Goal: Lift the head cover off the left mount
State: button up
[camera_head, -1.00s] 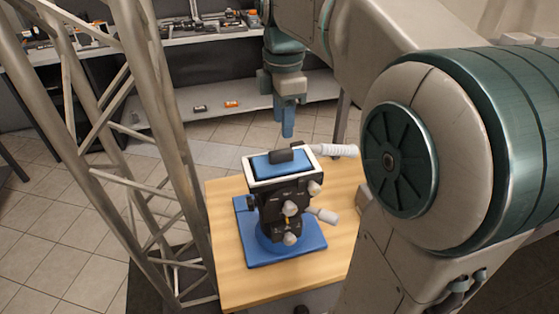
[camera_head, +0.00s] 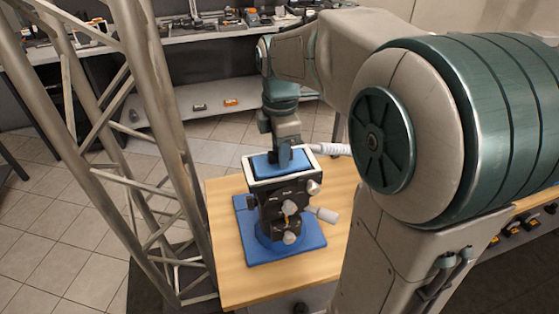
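The head cover (camera_head: 266,166) is a blue lid with a dark grip block on top. It sits on the white-rimmed top of a black mount head (camera_head: 282,203) with pale knobs and handles. The mount stands upright on a blue base plate (camera_head: 258,246). My gripper (camera_head: 285,158) points down at the cover, its fingertips at the dark grip block. The block is mostly hidden behind the fingers, and I cannot tell whether they are closed on it. The cover still rests on the mount.
A wooden table (camera_head: 232,279) carries the mount. A metal truss (camera_head: 165,150) rises close to the table's left side. My arm crosses the right of the view. A shelf (camera_head: 215,107) with small items stands behind. Some tabletop left of the mount is clear.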

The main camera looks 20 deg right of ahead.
grip_shut()
jog(key=shift+r, duration=0.2)
